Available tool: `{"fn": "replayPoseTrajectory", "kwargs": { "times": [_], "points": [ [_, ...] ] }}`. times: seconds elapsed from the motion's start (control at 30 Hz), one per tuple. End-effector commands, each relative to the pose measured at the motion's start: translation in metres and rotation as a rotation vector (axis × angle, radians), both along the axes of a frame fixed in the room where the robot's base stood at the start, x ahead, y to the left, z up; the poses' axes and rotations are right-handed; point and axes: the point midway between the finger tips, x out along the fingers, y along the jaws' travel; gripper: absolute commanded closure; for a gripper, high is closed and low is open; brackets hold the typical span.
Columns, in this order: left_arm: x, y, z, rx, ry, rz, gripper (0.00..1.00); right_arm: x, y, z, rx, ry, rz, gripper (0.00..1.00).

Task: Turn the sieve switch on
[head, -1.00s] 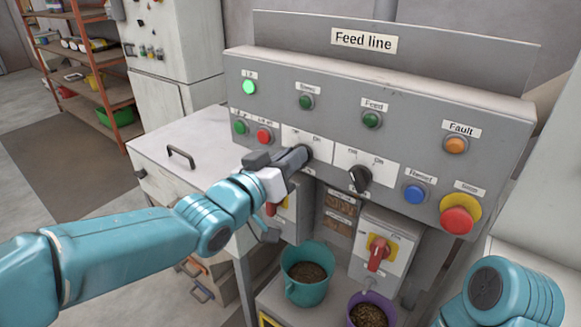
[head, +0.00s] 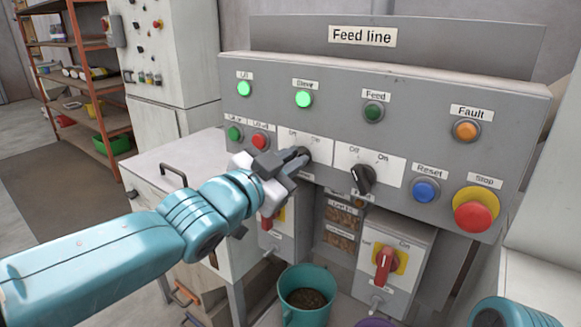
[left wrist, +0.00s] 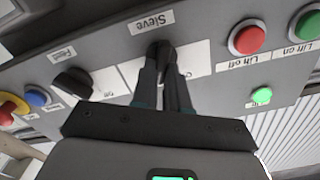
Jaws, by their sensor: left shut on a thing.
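The sieve switch (head: 303,151) is a dark rotary knob on a white Off/On plate of the grey Feed line panel. My left gripper (head: 290,163) is shut on it and hides most of it in the head view. In the left wrist view the two fingers (left wrist: 164,78) close around the dark knob (left wrist: 159,48), beside the "Sieve" label (left wrist: 151,22). The knob's exact angle is hard to tell. The Sieve lamp (head: 303,99) glows green. My right gripper is out of view; only a bit of that arm shows at the lower right.
The Lift lamp (head: 244,88) is lit green; the Feed lamp (head: 374,111) is dark. The feed switch (head: 363,180), blue Reset button (head: 425,191) and red Stop button (head: 474,210) are to the right. A teal bucket (head: 289,296) stands below.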

Motion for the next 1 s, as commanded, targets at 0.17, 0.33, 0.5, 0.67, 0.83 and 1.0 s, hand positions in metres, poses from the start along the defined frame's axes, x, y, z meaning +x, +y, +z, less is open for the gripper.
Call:
{"fn": "replayPoseTrajectory", "kwargs": {
  "times": [0.17, 0.33, 0.5, 0.67, 0.83, 1.0],
  "points": [
    [-0.0004, -0.0003, -0.0017, 0.039, -0.025, 0.000, 1.00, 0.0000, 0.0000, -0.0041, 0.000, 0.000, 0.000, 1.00],
    [-0.0005, -0.0005, -0.0016, 0.054, -0.036, 0.000, 1.00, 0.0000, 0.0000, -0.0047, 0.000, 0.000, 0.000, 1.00],
    [-0.0005, -0.0005, -0.0013, 0.058, -0.038, 0.000, 1.00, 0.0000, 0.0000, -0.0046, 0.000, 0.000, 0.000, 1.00],
    [-0.0005, -0.0005, -0.0015, 0.058, -0.038, 0.000, 1.00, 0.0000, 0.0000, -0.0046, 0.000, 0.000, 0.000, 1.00],
    [-0.0004, -0.0006, -0.0013, 0.056, -0.038, 0.000, 0.61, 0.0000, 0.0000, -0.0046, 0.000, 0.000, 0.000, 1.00],
    [-0.0004, -0.0006, -0.0008, 0.054, -0.038, 0.000, 0.61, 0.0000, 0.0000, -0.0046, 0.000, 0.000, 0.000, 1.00]
  ]
}}
